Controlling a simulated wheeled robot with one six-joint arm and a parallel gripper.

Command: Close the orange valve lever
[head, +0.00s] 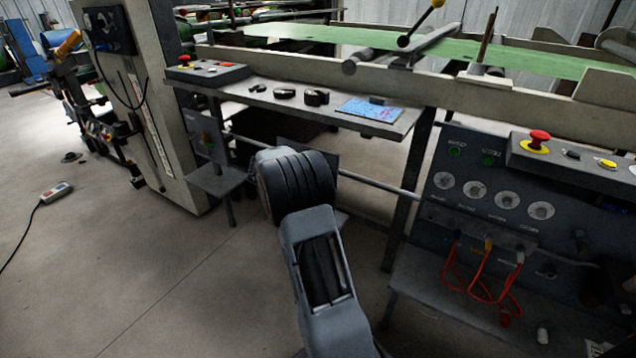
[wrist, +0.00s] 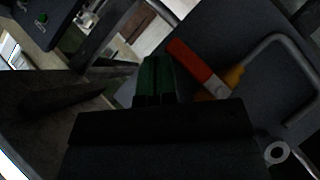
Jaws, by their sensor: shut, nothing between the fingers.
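The orange valve lever (wrist: 193,62) shows in the wrist view, just right of my fingertips. It lies slanted against a dark panel, its upper-left end orange-red and its lower end near a yellow part (wrist: 235,75). My gripper (wrist: 158,65) has dark green fingers that are together with nothing between them. The fingertips are beside the lever; I cannot tell whether they touch it. In the head view my arm hides my gripper, and I cannot make out the lever there.
A grey bent bar (wrist: 290,45) and a metal ring (wrist: 276,152) are right of the lever. In the head view a shelf (head: 232,92) with small dark parts stands behind my arm. A control panel (head: 465,175) with orange cables is at right. Floor at left is mostly clear.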

